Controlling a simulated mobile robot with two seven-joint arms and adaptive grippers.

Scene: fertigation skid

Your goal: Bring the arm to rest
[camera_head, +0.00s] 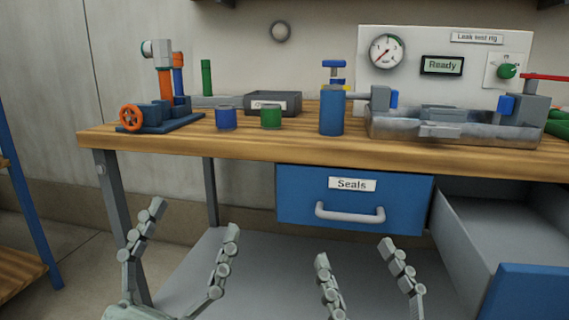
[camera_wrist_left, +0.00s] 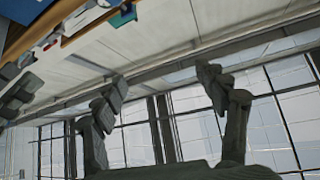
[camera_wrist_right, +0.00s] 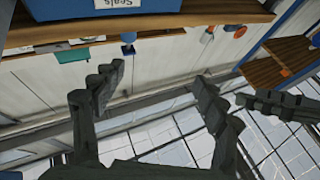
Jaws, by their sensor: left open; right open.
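My left gripper (camera_head: 186,238) is open and empty in the head view, low in front of the bench's left end. Its two fingers point up and stand wide apart; they also show in the left wrist view (camera_wrist_left: 160,80). My right gripper (camera_head: 354,252) is open and empty in the head view, below the closed Seals drawer. Its fingers also show apart in the right wrist view (camera_wrist_right: 155,80). Part of my left gripper seems to show at the right of that view. Neither gripper touches anything that I can see.
The wooden bench (camera_head: 250,146) carries a valve assembly with an orange handwheel (camera_head: 131,117), blue and green cups, a blue cylinder (camera_head: 332,112) and a leak test rig (camera_head: 445,70). The Seals drawer (camera_head: 352,199) is shut. A drawer at right (camera_head: 535,290) is pulled out.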

